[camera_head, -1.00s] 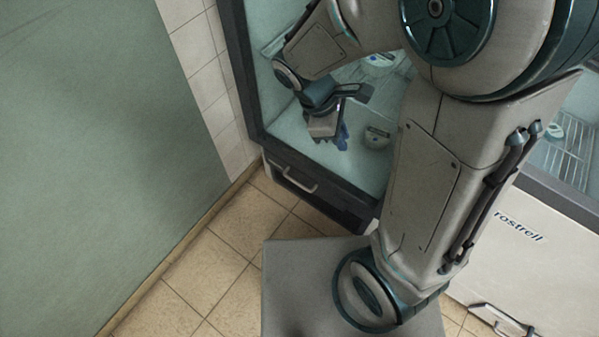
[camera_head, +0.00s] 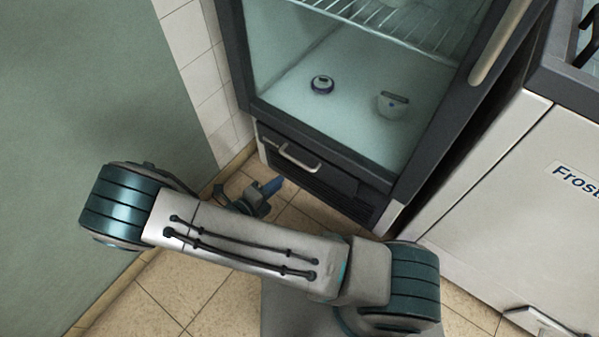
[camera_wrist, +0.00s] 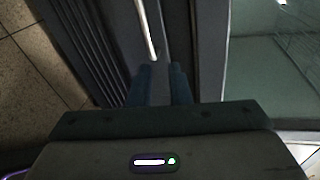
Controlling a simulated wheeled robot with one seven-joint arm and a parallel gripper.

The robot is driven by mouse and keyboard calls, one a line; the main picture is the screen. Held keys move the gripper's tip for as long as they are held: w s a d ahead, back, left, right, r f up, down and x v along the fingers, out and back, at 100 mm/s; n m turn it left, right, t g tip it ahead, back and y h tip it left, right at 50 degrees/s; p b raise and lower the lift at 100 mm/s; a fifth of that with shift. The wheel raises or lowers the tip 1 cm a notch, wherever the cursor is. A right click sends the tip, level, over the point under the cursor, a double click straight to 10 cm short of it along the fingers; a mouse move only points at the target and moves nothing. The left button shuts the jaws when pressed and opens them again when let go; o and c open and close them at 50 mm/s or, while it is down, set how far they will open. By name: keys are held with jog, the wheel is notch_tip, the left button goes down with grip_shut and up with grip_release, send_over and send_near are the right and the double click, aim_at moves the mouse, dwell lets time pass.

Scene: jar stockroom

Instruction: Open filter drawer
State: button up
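The filter drawer (camera_head: 335,177) is a dark panel at the foot of the glass-fronted cabinet and looks shut. Its pale metal bar handle (camera_head: 300,158) is at the panel's upper left. In the wrist view the handle (camera_wrist: 148,30) lies just ahead of the fingertips, apparently roughly in line with the gap between them. My gripper (camera_head: 272,186) is low in front of the drawer, below and left of the handle in the head view, partly hidden by my arm. In the wrist view my gripper (camera_wrist: 160,72) has its blue fingers apart with nothing between them. Contact with the handle cannot be told.
The glass cabinet (camera_head: 250,60) holds a small round item (camera_head: 322,84) and a white tub (camera_head: 392,105). A white chest (camera_head: 490,190) stands close on the right. A tiled wall (camera_head: 200,70) is close on the left. Tiled floor (camera_head: 180,290) is open in front.

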aim_at(299, 163)
jog(key=shift+w+d+f+n+t+y+b, duration=0.15)
jog(key=shift+w+d+f+n+b, duration=0.2)
jog(key=shift+w+d+f+b, duration=1.1)
jog(key=shift+w+d+f+n+t+y+b, duration=0.1)
jog(key=shift+w+d+f+n+t+b, duration=0.2)
jog(key=shift+w+d, duration=1.25)
jog(key=shift+w+d+f+n+t+y+b, duration=0.1)
jog(key=shift+w+d+f+n+b, duration=0.5)
jog(key=shift+w, duration=1.65)
jog(key=shift+d+f+m+b, duration=0.1)
jog(key=shift+f+m+b, duration=0.15)
jog(key=shift+f+b, duration=0.1)
grip_shut()
